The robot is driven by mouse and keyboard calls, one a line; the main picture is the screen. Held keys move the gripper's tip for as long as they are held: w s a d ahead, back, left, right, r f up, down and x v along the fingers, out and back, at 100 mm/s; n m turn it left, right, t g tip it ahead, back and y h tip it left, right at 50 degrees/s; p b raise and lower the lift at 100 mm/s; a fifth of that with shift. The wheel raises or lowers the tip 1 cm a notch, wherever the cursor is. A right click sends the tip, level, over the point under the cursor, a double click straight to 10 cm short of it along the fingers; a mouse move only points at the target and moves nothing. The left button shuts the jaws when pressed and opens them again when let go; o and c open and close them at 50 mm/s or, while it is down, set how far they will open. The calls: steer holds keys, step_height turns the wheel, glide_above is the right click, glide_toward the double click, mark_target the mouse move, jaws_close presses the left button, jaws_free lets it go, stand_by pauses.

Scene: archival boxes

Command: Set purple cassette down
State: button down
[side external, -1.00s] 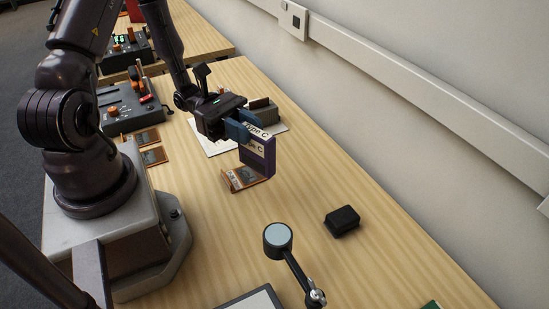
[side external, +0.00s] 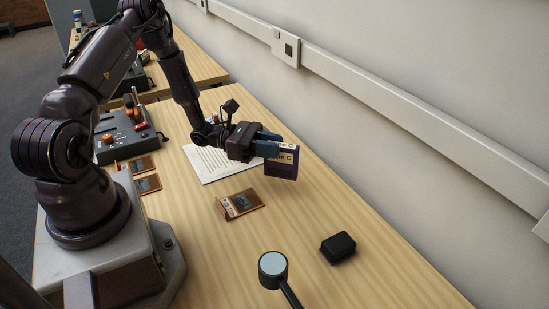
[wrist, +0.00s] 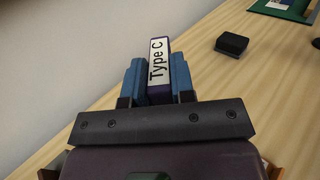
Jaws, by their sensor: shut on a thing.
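The purple cassette (side external: 281,168) has a white label reading "Type C". My gripper (side external: 270,145) is shut on it, with a blue finger on each side. In the side external view the cassette is upright at the right end of the gripper, over the wall side of the table; I cannot tell whether its bottom touches the wood. In the wrist view the cassette (wrist: 159,66) stands between the two blue fingers, its label facing the camera. Its lower part is hidden by the gripper body.
An orange-edged card (side external: 238,204) lies in front of the gripper, and a white printed sheet (side external: 212,163) lies behind it. A black block (side external: 338,247) and a round-headed stand (side external: 272,268) are nearer the camera. Bare wood lies between the cassette and the black block. The wall borders the right.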

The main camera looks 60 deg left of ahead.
mark_target(285, 166)
steer(key=shift+w+f, duration=0.25)
steer(key=shift+w+a+f, duration=0.1)
steer(key=shift+w+f, duration=0.05)
steer(key=shift+f, duration=0.75)
steer(key=shift+w+f, duration=0.1)
steer(key=shift+f, duration=0.8)
steer(key=shift+f, duration=0.15)
steer(key=c, duration=1)
jaws_free()
steer(key=shift+o, duration=0.2)
